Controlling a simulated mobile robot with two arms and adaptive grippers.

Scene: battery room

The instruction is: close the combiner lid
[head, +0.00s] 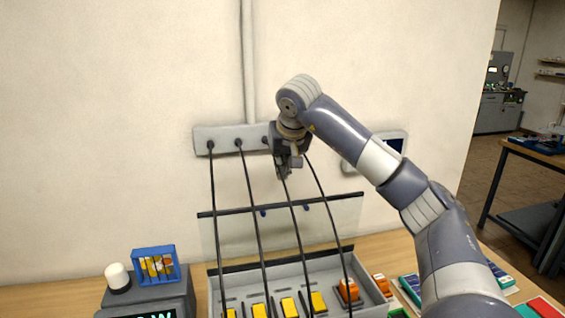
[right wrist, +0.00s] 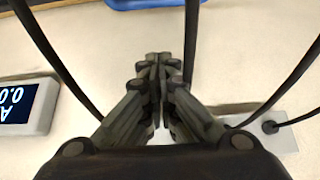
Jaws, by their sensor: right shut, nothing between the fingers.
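The combiner box (head: 376,296) is a grey open tray on the wooden bench, with yellow and orange breakers inside. Its lid (head: 280,236) is a clear panel with a dark bar along its top edge. The lid stands open, raised at the back of the box near the wall. My right gripper (head: 283,172) is shut and empty, above the lid's top edge and in front of the grey wall strip. It also shows shut in the right wrist view (right wrist: 158,62), among black cables. Whether it touches a cable I cannot tell. My left gripper is not in view.
Black cables run from the wall strip (head: 227,135) down across the lid into the box. A display (right wrist: 25,105) is on the wall to the right in the head view. A blue rack (head: 154,265) and a white knob (head: 118,276) stand left of the box.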

